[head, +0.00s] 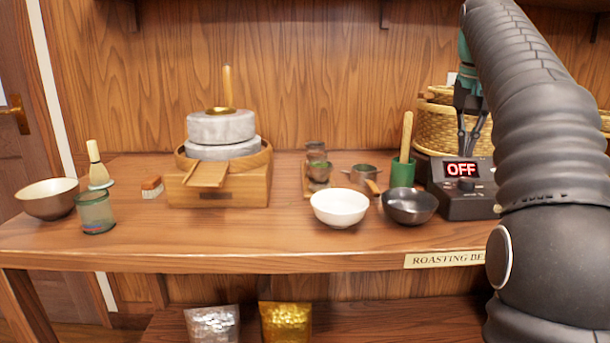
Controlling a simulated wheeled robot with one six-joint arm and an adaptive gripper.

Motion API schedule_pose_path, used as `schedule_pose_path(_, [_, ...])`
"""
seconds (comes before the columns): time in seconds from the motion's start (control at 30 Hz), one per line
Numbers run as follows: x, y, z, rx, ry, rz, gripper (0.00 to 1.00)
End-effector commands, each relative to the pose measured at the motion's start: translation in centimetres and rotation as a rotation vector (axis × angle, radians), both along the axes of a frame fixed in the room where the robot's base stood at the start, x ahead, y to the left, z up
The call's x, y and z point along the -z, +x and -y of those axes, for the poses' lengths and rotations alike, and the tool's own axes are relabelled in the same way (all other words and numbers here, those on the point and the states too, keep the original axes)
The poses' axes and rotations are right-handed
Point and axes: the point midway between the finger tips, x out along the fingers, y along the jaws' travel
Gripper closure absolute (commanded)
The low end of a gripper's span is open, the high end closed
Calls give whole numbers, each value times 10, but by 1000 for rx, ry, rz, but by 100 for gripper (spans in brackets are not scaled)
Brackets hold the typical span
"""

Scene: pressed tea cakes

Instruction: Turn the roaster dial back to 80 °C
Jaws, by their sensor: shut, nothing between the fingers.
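The roaster (450,200) is a dark box at the right end of the wooden bench, partly hidden by my arm. Its lit display (461,169) reads "OFF" in red and white. A dark round dial (466,185) sits just below the display; its pointer and any temperature marks are too small to read. My gripper (467,154) points down just above or behind the display, with its fingertips close together and nothing seen between them. I cannot tell whether it touches the roaster.
A green cup (403,173) with a wooden handle, a black bowl (410,207) and a white bowl (340,208) stand left of the roaster. Woven baskets (436,126) are behind it. A stone mill (221,140) stands further left. The bench front (270,240) is clear.

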Motion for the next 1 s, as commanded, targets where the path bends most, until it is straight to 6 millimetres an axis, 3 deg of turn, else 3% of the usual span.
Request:
schedule_pose_path(0.27, [11,1,2,7,2,-4,100])
schedule_pose_path(0.5, [45,1,2,7,1,-3,100])
schedule_pose_path(0.7, [62,2,2,7,1,-3,100])
schedule_pose_path(1.0, [69,2,2,6,1,-1,100])
